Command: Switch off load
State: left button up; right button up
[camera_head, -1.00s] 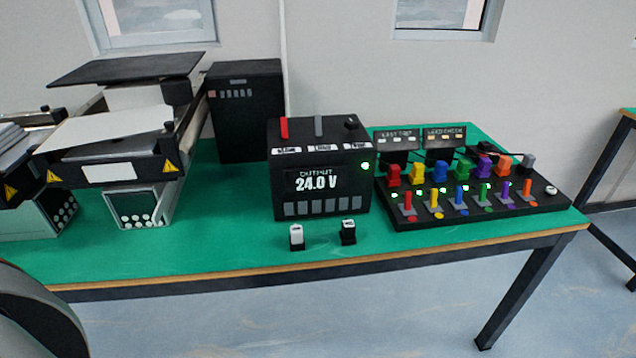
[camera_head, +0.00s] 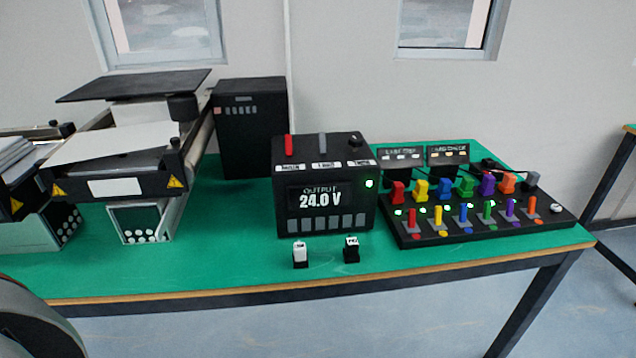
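A black power box (camera_head: 330,200) stands on the green table, its display reading "OUTPUT 24.0 V" with a lit green lamp (camera_head: 369,183). On its top a red lever (camera_head: 288,145) at the left and a grey lever (camera_head: 322,143) in the middle both stand upright. A dark knob (camera_head: 355,140) is at the right. White labels lie in front of these controls; their print is too small to read surely, so I cannot tell which is the load switch. Neither of my grippers is in view.
A black switch panel (camera_head: 440,242) with several coloured levers and lit green lamps is right of the box. Two small blocks, one white-topped (camera_head: 300,252) and one black (camera_head: 351,250), stand before it. Conveyors (camera_head: 120,175) fill the left.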

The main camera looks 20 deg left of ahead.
aim_at(322, 135)
jog(key=k+j, duration=0.1)
jog(key=j, duration=0.25)
jog(key=k+j, duration=0.1)
jog(key=j, duration=0.2)
jog(key=k+j, duration=0.1)
jog(key=j, duration=0.25)
jog(key=k+j+z, duration=0.1)
jog(key=j, duration=0.2)
